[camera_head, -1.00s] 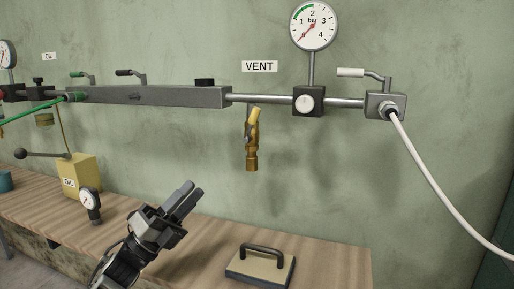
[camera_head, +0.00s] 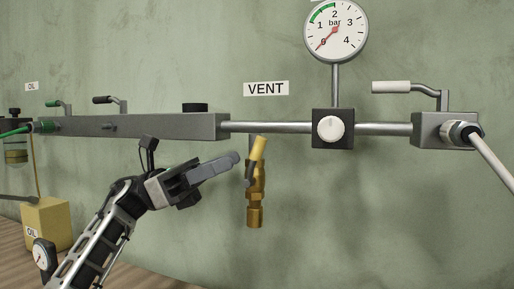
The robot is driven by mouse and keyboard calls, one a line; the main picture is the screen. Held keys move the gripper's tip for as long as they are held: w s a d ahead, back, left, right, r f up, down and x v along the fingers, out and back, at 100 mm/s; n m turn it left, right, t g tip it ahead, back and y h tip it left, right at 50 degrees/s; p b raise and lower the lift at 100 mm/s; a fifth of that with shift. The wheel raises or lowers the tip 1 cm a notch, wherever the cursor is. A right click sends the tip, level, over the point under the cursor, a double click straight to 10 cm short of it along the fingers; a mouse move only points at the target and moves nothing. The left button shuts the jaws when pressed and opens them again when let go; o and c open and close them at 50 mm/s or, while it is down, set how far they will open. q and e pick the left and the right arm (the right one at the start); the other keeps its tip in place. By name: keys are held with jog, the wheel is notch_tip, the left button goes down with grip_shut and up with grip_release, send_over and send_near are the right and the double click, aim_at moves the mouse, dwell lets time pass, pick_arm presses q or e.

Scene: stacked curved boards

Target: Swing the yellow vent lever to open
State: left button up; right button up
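The yellow vent lever (camera_head: 259,148) sits on a brass valve (camera_head: 255,201) that hangs below the pipe, under the VENT label (camera_head: 266,88). The lever points up and leans slightly right. My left gripper (camera_head: 236,160) is raised just left of the lever, its grey fingers pointing right toward it. The fingertips look close to the lever, but I cannot tell whether they touch it. The fingers overlap in this view, so their opening is unclear. My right gripper is not in view.
A grey manifold block (camera_head: 150,126) runs along the wall above my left arm. A pipe leads right to a black regulator (camera_head: 333,128), a gauge (camera_head: 336,31) and a white-handled valve (camera_head: 446,128).

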aim_at(257, 150)
pick_arm(q)
jog(key=x, duration=0.6)
jog(key=shift+d+r, duration=0.1)
jog(key=shift+d, duration=0.15)
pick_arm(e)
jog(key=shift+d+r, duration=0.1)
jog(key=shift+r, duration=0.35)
